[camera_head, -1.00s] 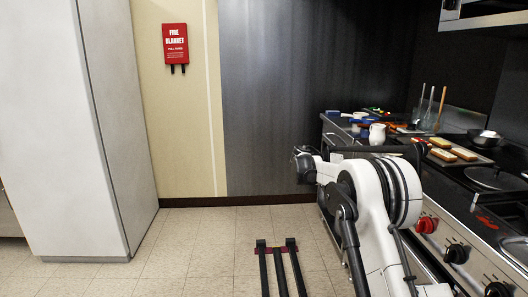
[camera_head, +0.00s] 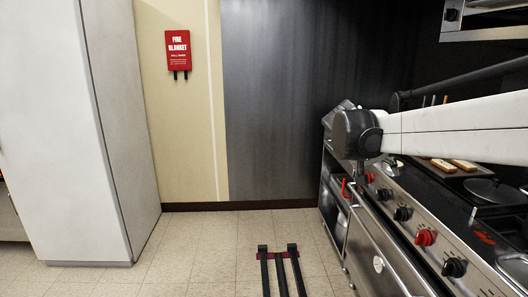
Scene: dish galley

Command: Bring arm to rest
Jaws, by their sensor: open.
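My white arm link reaches in from the right edge and ends at a dark grey joint over the front of the cooking counter (camera_head: 450,187). My gripper's fingers cannot be made out in this view. The arm covers most of the counter's back part, so the items there are largely hidden.
Two toast-like slices (camera_head: 463,165) lie on the counter, near a dark round lid (camera_head: 492,191). Red and black knobs (camera_head: 425,237) line the front above an oven door (camera_head: 385,255). A tall white cabinet (camera_head: 75,130) stands left. A fire blanket (camera_head: 178,50) hangs on the wall.

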